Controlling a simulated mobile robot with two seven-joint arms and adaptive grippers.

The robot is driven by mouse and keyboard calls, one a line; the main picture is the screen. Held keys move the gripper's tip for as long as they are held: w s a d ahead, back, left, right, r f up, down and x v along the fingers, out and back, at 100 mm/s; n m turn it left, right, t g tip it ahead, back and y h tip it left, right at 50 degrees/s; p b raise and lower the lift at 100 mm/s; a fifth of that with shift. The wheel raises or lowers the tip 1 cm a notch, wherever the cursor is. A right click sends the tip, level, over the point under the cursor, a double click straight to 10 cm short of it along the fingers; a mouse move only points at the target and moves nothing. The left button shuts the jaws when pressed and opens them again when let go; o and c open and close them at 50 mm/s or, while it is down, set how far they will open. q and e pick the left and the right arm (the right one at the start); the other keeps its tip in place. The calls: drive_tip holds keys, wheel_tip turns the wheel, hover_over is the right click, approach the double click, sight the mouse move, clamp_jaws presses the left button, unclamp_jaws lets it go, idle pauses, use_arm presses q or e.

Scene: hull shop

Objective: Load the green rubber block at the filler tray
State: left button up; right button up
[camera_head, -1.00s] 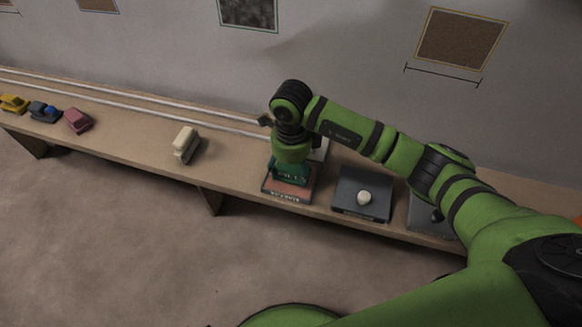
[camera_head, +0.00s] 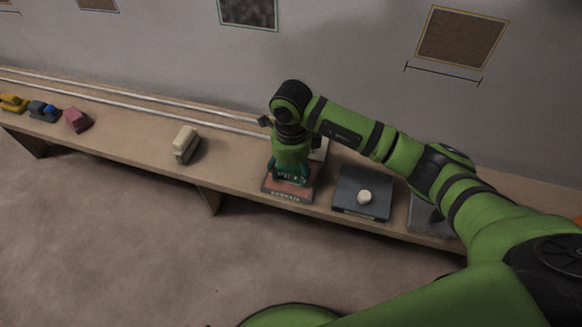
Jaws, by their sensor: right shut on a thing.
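My right gripper (camera_head: 290,176) points down over a tray with a reddish floor (camera_head: 285,194) on the bench. It is shut on a dark green block (camera_head: 277,172), of which only parts show below and beside the gripper. The block is low over the tray; I cannot tell whether it touches the floor. Light lettering on the tray's front edge is too small to read. My left gripper is not in view.
A dark tray (camera_head: 349,207) with a whitish round piece (camera_head: 364,197) stands to the right, with another grey tray (camera_head: 420,222) beyond it. A cream block (camera_head: 185,143) and pink (camera_head: 77,119), blue-grey (camera_head: 42,111) and yellow (camera_head: 13,103) blocks lie to the left on the bench (camera_head: 130,140).

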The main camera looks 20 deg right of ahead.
sight(291, 169)
drive_tip(key=shift+r+p, duration=2.35)
drive_tip(key=shift+r, duration=1.2)
